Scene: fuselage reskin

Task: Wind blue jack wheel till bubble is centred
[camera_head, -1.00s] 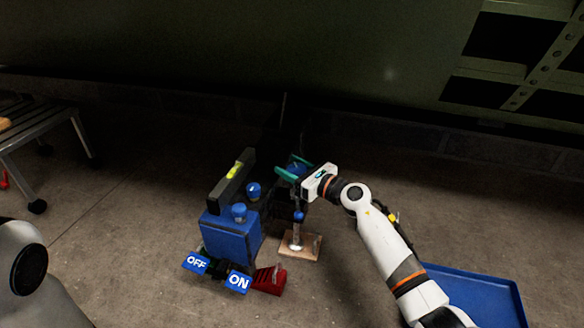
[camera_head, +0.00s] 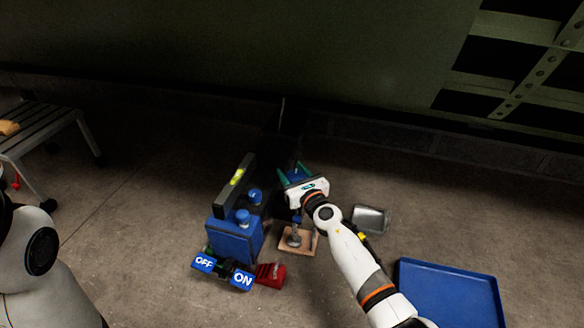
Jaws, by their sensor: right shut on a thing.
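The blue jack wheel (camera_head: 296,173) shows as a small dark blue patch between the teal fingers of my right gripper (camera_head: 289,175), which is shut on it. The wheel is mostly hidden by the gripper. The jack's post stands below on a wooden pad (camera_head: 311,240) on the floor. A spirit level (camera_head: 226,194) with a yellow-green vial (camera_head: 237,177) lies along the top of the blue machine (camera_head: 234,240). The bubble is too small to make out. Of my left arm only a white part shows at the lower left; its gripper is out of view.
Blue OFF and ON pedals (camera_head: 222,272) and a red block (camera_head: 271,274) lie in front of the machine. A grey metal tray (camera_head: 371,219) and a blue tray (camera_head: 448,298) are on the right. A slatted bench (camera_head: 38,139) stands at left.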

